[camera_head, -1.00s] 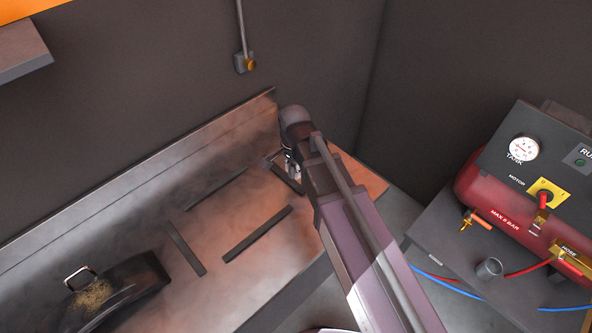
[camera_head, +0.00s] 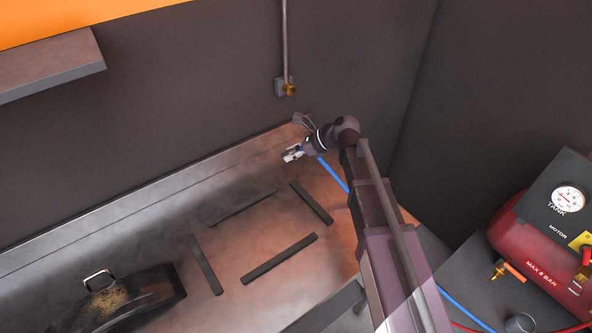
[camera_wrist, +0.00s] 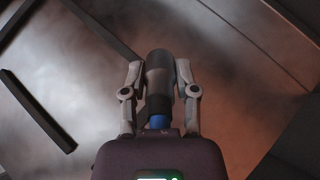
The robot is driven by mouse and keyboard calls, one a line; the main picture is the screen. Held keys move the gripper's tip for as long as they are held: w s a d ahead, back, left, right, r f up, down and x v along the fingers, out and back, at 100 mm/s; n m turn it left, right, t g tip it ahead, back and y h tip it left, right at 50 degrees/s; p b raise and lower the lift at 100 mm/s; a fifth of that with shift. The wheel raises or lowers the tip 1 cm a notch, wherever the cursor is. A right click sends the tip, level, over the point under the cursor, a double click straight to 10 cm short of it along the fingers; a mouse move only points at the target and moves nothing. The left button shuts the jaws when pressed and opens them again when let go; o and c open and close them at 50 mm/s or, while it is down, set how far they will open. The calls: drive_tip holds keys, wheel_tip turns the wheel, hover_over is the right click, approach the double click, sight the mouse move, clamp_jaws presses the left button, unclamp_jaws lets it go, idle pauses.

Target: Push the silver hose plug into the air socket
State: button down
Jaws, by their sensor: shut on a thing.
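My gripper (camera_head: 296,152) is shut on the hose plug (camera_wrist: 158,75), which shows as a dark grey cylinder between the two fingers in the wrist view. A blue hose (camera_head: 334,174) runs from the gripper down to the right, and a bit of blue shows at the plug's rear in the wrist view. In the head view the gripper is above the metal bench and points left. The brass air socket (camera_head: 289,89) sits on a small grey wall box under a vertical pipe. It is above the gripper in the picture, well apart from the plug. The plug's silver tip is hard to make out.
The metal bench (camera_head: 130,225) carries several dark strips (camera_head: 280,258) and a black fender-like part (camera_head: 125,300). A shelf (camera_head: 50,65) juts from the wall at upper left. A red compressor (camera_head: 530,245) stands at right. The wall around the socket is clear.

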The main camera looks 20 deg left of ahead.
drive_tip(key=w+r+m+t+y, duration=0.4)
drive_tip(key=w+r+m+t, duration=0.1)
drive_tip(key=m+t+y+b, duration=0.1)
drive_tip(key=m+t, duration=0.3)
drive_tip(key=t, duration=0.2)
approach(292, 91)
drive_tip(key=shift+f, duration=0.1)
drive_tip(key=shift+a+n, duration=0.2)
drive_tip(key=shift+n, duration=0.1)
drive_tip(key=shift+x, duration=2.7)
drive_tip(key=shift+w+a, duration=0.35)
drive_tip(key=shift+a, duration=0.15)
idle(0.3)
drive_tip(key=shift+c, duration=1.5)
unclamp_jaws()
